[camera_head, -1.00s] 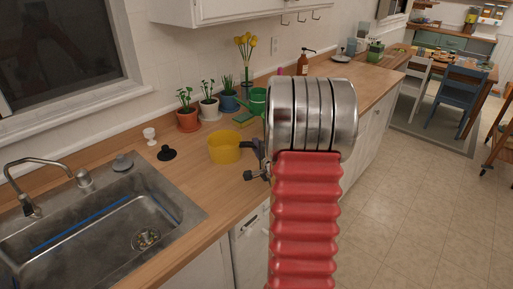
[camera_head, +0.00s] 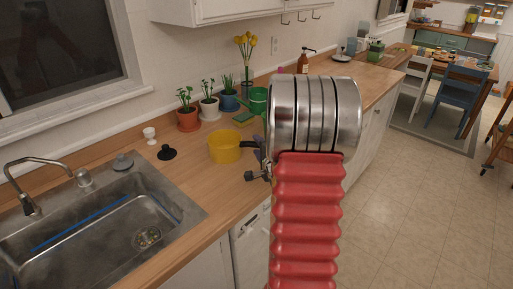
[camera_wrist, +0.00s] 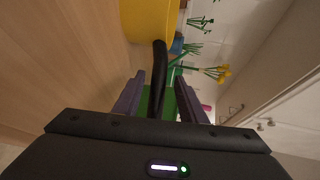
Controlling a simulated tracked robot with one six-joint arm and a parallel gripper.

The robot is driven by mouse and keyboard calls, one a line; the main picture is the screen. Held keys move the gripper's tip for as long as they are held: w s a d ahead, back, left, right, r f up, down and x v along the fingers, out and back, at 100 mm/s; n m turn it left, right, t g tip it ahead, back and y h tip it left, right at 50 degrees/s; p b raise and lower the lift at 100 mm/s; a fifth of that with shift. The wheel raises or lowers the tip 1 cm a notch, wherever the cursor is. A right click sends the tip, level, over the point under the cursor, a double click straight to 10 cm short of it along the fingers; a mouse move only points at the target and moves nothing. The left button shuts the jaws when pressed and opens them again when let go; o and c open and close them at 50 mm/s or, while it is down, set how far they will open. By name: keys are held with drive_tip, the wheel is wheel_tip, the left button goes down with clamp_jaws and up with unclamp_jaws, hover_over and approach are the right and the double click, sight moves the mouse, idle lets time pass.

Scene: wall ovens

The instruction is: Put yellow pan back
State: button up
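The yellow pan (camera_head: 225,147) sits on the wooden counter to the right of the sink, its black handle pointing right toward my gripper (camera_head: 258,164). My red and silver arm hides most of the gripper in the head view. In the wrist view the pan's yellow side (camera_wrist: 146,20) is at the top, and its black handle (camera_wrist: 158,75) runs down between the fingers of my gripper (camera_wrist: 160,95). The fingers are apart, one on each side of the handle, with gaps showing.
Wall hooks (camera_head: 301,18) hang below the white cabinet (camera_head: 230,8). Potted plants (camera_head: 187,118), a green pot (camera_head: 258,98) and a soap bottle (camera_head: 303,62) stand behind the pan. The sink (camera_head: 100,225) is at left. A black stopper (camera_head: 167,153) lies near it.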

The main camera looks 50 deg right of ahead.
drive_tip(key=v, duration=1.1)
drive_tip(key=shift+a, duration=0.1)
idle(0.5)
drive_tip(key=w+a+r+n+g+y, duration=0.1)
drive_tip(key=a+r+n+g, duration=0.15)
drive_tip(key=a+n, duration=0.5)
drive_tip(key=w+a+r+n+g+y, duration=0.1)
drive_tip(key=a+r+n+g+y, duration=0.2)
drive_tip(key=a, duration=0.8)
drive_tip(key=s+a+n+g+y, duration=0.1)
drive_tip(key=s+a+n, duration=0.5)
drive_tip(key=a, duration=0.4)
drive_tip(key=s+a+r+n+g+y, duration=0.1)
drive_tip(key=s+a+n+y, duration=0.1)
drive_tip(key=s+a+n, duration=0.5)
drive_tip(key=s+a, duration=0.1)
drive_tip(key=a, duration=0.2)
drive_tip(key=shift+a+y, duration=0.3)
